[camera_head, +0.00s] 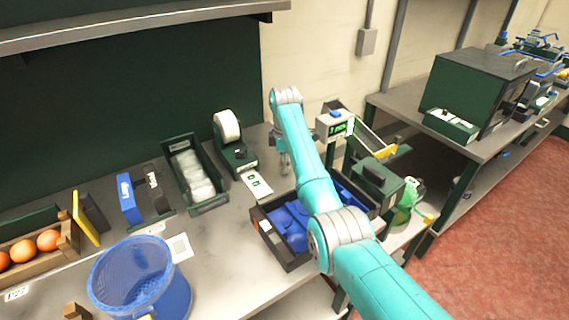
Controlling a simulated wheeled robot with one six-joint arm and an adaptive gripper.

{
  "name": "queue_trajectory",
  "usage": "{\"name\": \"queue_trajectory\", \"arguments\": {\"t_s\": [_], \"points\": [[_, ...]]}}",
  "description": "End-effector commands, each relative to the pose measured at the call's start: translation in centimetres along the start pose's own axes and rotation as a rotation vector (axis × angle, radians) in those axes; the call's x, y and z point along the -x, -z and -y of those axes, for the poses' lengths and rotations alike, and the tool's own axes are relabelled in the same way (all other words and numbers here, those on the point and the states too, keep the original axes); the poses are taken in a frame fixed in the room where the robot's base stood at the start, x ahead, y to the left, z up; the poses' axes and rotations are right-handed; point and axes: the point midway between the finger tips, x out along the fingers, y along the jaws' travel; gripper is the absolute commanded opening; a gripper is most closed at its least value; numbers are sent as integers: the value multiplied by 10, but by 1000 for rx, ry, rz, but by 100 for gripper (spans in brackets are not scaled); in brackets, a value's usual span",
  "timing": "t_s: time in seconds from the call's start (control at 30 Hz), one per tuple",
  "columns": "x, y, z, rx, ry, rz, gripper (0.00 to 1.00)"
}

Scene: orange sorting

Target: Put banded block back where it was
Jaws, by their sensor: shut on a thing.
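My gripper (284,165) points down over the back of the bench, just right of the label printer with the white roll (227,126). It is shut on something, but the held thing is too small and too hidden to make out. I cannot pick out the banded block for certain. A small brown block (75,311) stands at the bottom left edge, partly cut off, and I cannot tell whether it has bands. My teal arm hides part of the bench and of the dark tray (279,253) with blue items.
A blue bucket (142,270) stands at the front left, beside a wooden crate of oranges (68,244). A green bin of clear packs (209,205) sits behind. A scale display (335,125) stands right of my gripper. Bare bench (225,250) lies between bucket and tray.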

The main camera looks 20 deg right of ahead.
Motion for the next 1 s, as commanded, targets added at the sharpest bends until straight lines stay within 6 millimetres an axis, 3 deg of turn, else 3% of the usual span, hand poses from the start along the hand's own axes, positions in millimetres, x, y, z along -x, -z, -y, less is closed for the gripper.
{"name": "queue_trajectory", "arguments": {"t_s": [0.4,0.43,0.53,0.77,0.83,0.87,1.0], "points": [[-4,0,0,0,0,0,0],[-4,0,0,0,0,0,26],[-4,0,0,0,0,0,51],[-4,0,0,0,0,0,53],[-4,0,0,0,1,0,70],[-4,0,0,0,0,0,74],[-4,0,0,0,0,0,74]]}}
